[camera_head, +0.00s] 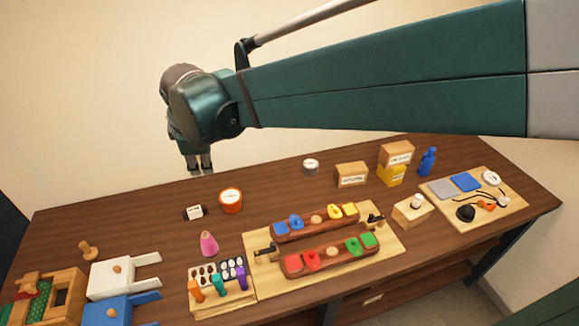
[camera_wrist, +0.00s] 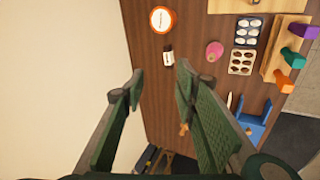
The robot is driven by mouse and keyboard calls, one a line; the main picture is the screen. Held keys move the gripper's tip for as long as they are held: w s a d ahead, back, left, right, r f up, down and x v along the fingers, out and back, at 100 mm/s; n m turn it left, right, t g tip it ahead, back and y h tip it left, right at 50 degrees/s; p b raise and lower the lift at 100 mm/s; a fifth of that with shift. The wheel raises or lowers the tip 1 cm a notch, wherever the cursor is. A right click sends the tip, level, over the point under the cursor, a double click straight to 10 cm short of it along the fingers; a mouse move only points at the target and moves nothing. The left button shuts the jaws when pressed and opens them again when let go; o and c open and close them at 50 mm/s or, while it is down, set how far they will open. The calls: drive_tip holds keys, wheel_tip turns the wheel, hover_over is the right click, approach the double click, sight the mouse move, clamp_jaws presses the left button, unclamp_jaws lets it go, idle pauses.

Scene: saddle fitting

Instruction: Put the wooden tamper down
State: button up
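A small wooden tamper (camera_head: 88,250) with a rounded knob stands on the table at the far left, behind the white block. In the wrist view a small wooden piece (camera_wrist: 183,129), likely the same tamper, shows beside the right finger, which partly covers it. My gripper (camera_head: 199,164) hangs in the air above the back left of the table, fingers pointing down. In the wrist view my gripper (camera_wrist: 160,74) has its fingers apart with nothing between them. It is well clear of the tamper.
A white block (camera_head: 112,276), a blue block (camera_head: 104,311) and a wooden box (camera_head: 62,296) crowd the front left. A pink cone (camera_head: 208,243), an orange tub (camera_head: 230,201) and a small dark-and-white item (camera_head: 195,212) stand nearby. The table's back left is bare.

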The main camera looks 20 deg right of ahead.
drive_tip(key=s+d+f+m+t, duration=0.1)
drive_tip(key=s+d+f+m, duration=0.1)
drive_tip(key=s+d+m, duration=0.6)
drive_tip(key=s+d+f+m+t, duration=0.1)
drive_tip(key=s+d+f+m, duration=0.1)
drive_tip(key=s+d+m, duration=0.7)
drive_tip(key=s+d, duration=0.5)
drive_tip(key=d, duration=0.2)
drive_tip(key=shift+s+d+h, duration=0.2)
drive_tip(key=shift+d+h, duration=0.1)
drive_tip(key=shift+d, duration=0.05)
